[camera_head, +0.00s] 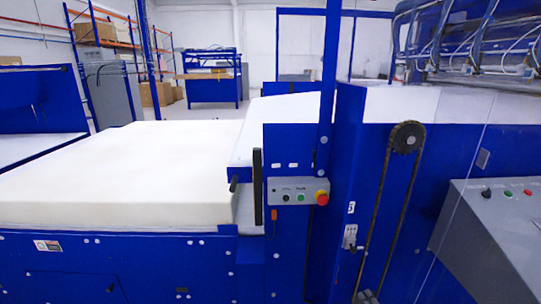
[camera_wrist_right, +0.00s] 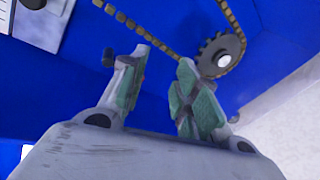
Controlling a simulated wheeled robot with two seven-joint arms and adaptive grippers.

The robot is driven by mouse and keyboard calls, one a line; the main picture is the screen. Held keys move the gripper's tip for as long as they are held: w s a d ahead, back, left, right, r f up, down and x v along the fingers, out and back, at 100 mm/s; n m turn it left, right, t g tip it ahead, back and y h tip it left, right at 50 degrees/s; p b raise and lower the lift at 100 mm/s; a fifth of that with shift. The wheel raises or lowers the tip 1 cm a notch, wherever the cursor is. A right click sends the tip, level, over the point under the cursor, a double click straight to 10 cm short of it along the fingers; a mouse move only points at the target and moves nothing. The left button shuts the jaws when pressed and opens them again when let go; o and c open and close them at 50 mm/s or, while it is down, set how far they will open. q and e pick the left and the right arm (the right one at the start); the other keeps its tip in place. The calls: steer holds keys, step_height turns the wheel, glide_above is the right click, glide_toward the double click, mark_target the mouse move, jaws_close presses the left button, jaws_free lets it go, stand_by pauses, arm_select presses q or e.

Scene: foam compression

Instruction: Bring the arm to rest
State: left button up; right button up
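My right gripper (camera_wrist_right: 160,80) shows in the right wrist view. Its two fingers with greenish pads stand apart with nothing between them. Behind them is a blue machine panel with a chain (camera_wrist_right: 137,27) and a toothed sprocket (camera_wrist_right: 221,55). Neither gripper nor arm shows in the head view. There, a large white foam block (camera_head: 120,170) lies on the blue machine bed at the left.
A chain loop (camera_head: 381,215) on a sprocket (camera_head: 407,137) runs down the blue panel at the right. A grey sloped console (camera_head: 495,235) with buttons juts out at the far right. Shelving with boxes (camera_head: 97,33) and a blue bench (camera_head: 212,85) stand in the background.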

steer(key=s+d+f+m+g+h, duration=0.15)
steer(key=s+f+m+g, duration=0.25)
steer(key=s+f+m, duration=0.75)
steer(key=s+d+f+m+g+h, duration=0.1)
steer(key=s+d+f+m+g, duration=0.3)
steer(key=s+f, duration=0.85)
steer(key=s+a+f+m+g, duration=0.1)
steer(key=s+a+f, duration=0.4)
steer(key=s, duration=0.5)
steer(key=s+a+f+m+g+y, duration=0.1)
steer(key=s+a+f, duration=0.4)
steer(key=s, duration=0.5)
steer(key=s+a+f+m+g+y, duration=0.1)
steer(key=s+a+f+m+g, duration=0.2)
steer(key=s+a+f, duration=0.3)
steer(key=s, duration=0.4)
steer(key=shift+f, duration=0.15)
steer(key=shift+d, duration=0.15)
